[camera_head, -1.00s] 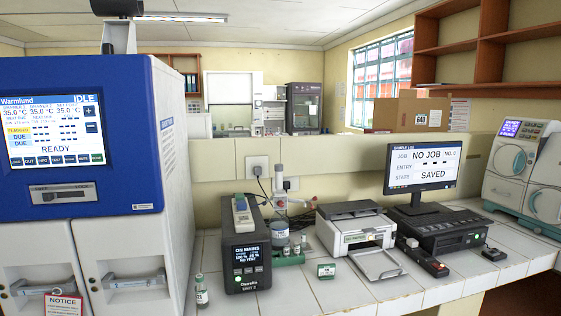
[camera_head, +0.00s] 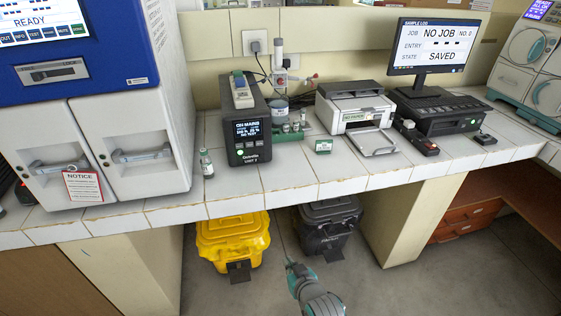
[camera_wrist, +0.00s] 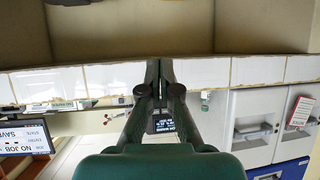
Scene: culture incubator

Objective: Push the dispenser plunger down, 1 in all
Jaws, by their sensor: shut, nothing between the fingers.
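The bottle-top dispenser (camera_head: 279,66) stands upright at the back of the tiled bench in the head view. Its pale plunger (camera_head: 278,47) sticks up at the top, and a spout with a red part points right. Its bottle is partly hidden behind small vials. My gripper (camera_head: 290,264) is at the bottom middle of the head view, low in front of the bench and well apart from the dispenser. In the wrist view my gripper (camera_wrist: 160,67) has its fingers together and empty. That view is upside down, and the fingers cover much of the dispenser's area.
A black analyser (camera_head: 247,134) stands left of the dispenser, a printer (camera_head: 352,106) right of it. Yellow (camera_head: 232,240) and black (camera_head: 329,225) bins stand under the bench.

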